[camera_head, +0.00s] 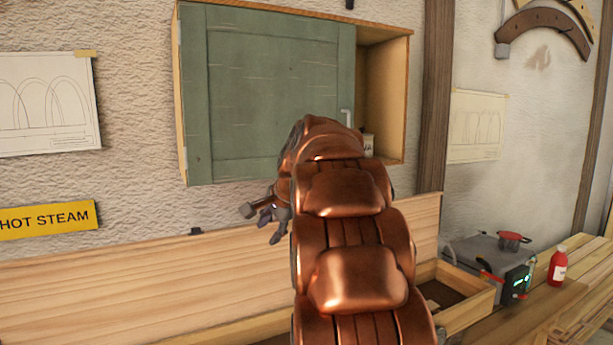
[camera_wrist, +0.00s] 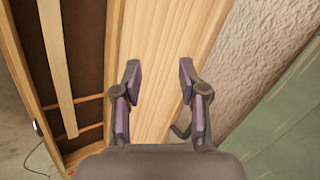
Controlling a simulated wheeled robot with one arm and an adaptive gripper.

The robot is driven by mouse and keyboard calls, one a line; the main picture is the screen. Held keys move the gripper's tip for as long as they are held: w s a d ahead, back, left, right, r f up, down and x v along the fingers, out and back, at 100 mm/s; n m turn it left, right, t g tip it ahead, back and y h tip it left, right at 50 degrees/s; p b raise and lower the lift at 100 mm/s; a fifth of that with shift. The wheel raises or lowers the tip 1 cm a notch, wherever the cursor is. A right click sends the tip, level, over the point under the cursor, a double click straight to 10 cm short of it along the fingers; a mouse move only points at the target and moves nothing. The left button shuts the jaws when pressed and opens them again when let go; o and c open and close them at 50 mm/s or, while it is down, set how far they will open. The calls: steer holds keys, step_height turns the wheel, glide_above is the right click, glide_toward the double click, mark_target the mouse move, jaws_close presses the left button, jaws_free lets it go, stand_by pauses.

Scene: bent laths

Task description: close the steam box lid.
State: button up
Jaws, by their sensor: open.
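The steam box lid (camera_head: 130,285) is a long pale wooden panel standing raised along the wall. In the wrist view the lid (camera_wrist: 170,40) runs up the picture between and beyond my fingertips. The steam box (camera_head: 478,304) lies open below it, mostly hidden behind my arm in the head view. The wrist view shows its dark inside (camera_wrist: 85,40) with a pale lath (camera_wrist: 57,70) in it. My gripper (camera_head: 262,224) is open near the lid's upper edge, its fingers spread and empty in the wrist view (camera_wrist: 160,68). I cannot tell whether a finger touches the lid.
A green-doored wall cabinet (camera_head: 265,95) hangs above the lid, close to my arm. A yellow HOT STEAM sign (camera_head: 45,220) is on the wall. At right, a grey steam unit (camera_head: 490,260) and a red bottle (camera_head: 557,268) stand beside the box on a wooden bench (camera_head: 585,275).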

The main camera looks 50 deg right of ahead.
steer(key=d+r+m+t+h+p, duration=0.15)
steer(key=d+r+m, duration=0.25)
steer(key=d+r, duration=0.6)
steer(key=shift+t+h, duration=0.25)
steer(key=shift+s+d+b+x, duration=0.15)
steer(key=shift+d+x, duration=0.15)
steer(key=shift+x, duration=1.9)
steer(key=shift+s+d+b+x, duration=0.1)
steer(key=shift+s+d+x, duration=0.2)
steer(key=shift+x, duration=1.9)
steer(key=shift+s+d+b+x, duration=0.1)
steer(key=shift+d+x, duration=0.25)
steer(key=shift+x, duration=1.85)
steer(key=shift+f, duration=0.2)
jaws_close()
